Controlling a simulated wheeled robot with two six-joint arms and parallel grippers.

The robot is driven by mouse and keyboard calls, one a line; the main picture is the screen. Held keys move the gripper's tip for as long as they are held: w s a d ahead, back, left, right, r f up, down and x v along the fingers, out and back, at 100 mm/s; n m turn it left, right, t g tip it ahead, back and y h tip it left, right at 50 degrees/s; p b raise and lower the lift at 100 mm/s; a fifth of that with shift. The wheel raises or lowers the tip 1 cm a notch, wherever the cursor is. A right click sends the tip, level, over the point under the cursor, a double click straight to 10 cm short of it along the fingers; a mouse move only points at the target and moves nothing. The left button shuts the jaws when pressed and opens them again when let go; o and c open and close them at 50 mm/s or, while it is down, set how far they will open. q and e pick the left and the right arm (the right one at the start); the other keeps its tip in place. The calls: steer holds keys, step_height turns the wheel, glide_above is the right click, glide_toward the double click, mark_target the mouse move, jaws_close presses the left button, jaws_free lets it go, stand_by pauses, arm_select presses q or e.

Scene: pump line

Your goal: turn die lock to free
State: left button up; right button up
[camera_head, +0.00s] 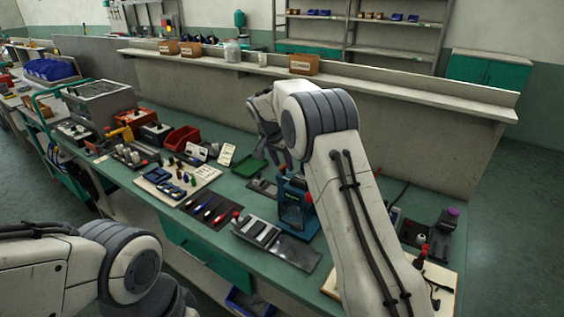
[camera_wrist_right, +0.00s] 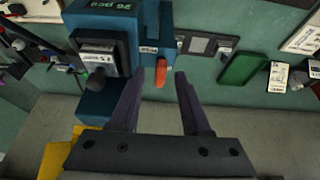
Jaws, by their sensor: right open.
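A blue press (camera_head: 294,208) stands on the green bench, partly hidden by my right arm. In the right wrist view the blue press (camera_wrist_right: 107,18) fills the upper left, with a dark block and a black knob on it. A small orange-red lever (camera_wrist_right: 161,73) sticks out at its side beside a small pale label; it looks like the die lock, but I cannot read the label. My right gripper (camera_wrist_right: 157,79) is open, with its two dark fingers either side of the lever and no clear contact. In the head view the right gripper (camera_head: 285,166) is just behind the press. My left gripper is out of view.
A grey slotted plate (camera_head: 268,240) lies in front of the press. A green tray (camera_head: 247,166), also in the wrist view (camera_wrist_right: 244,67), and a tool board (camera_head: 178,183) are to the left. A red bin (camera_head: 182,138) stands further left. A low wall (camera_head: 400,130) runs behind the bench.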

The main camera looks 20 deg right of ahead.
jaws_close()
